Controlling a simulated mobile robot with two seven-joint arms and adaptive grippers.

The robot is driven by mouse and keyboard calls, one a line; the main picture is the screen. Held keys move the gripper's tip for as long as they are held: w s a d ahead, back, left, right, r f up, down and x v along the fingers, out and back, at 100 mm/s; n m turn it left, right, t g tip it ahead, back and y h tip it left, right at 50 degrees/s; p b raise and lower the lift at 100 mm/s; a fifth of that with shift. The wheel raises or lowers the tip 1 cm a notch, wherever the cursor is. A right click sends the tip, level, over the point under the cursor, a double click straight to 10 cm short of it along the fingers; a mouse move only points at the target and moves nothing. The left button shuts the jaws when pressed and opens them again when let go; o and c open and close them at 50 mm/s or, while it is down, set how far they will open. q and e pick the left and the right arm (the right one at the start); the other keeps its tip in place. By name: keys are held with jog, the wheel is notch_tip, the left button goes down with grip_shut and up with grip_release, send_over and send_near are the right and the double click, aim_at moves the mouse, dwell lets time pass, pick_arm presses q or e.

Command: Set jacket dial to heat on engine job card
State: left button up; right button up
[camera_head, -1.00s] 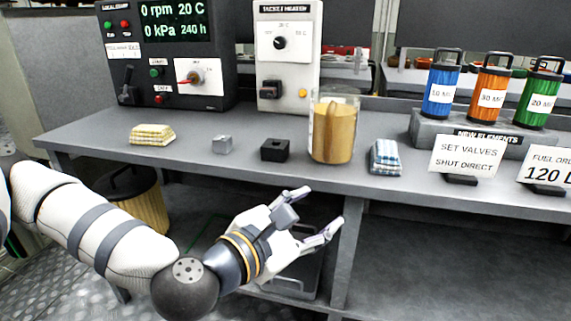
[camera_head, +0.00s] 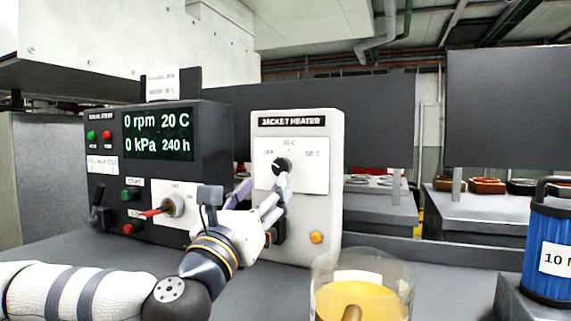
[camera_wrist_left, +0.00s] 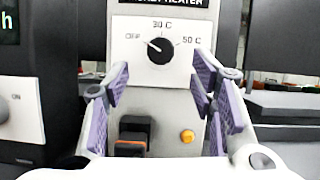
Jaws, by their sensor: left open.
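The jacket heater (camera_head: 325,200) is a pale upright box on the bench. Its black dial (camera_head: 282,165) sits on a white plate marked OFF, a middle temperature and 50 C. In the left wrist view the dial (camera_wrist_left: 160,50) has its white pointer mark toward the OFF side. My left gripper (camera_head: 262,188) is open and empty in front of the heater; its purple-padded fingers (camera_wrist_left: 160,88) spread either side below the dial. One finger overlaps the dial's lower edge in the head view; contact cannot be told. My right gripper is not in view.
The dark local stand (camera_head: 160,185) with a green display and a red-handled switch (camera_head: 168,207) is left of the heater. A small card (camera_head: 161,84) stands above it, text unreadable. A clear jar of yellow liquid (camera_head: 362,290) is in front right. The heater has a black switch (camera_wrist_left: 133,133) and orange lamp (camera_wrist_left: 188,136).

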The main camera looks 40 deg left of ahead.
aim_at(279, 167)
pick_arm(q)
jog(key=p+x, duration=0.1)
jog(key=x, duration=0.8)
jog(key=shift+w, duration=0.15)
jog(key=c, duration=1.2)
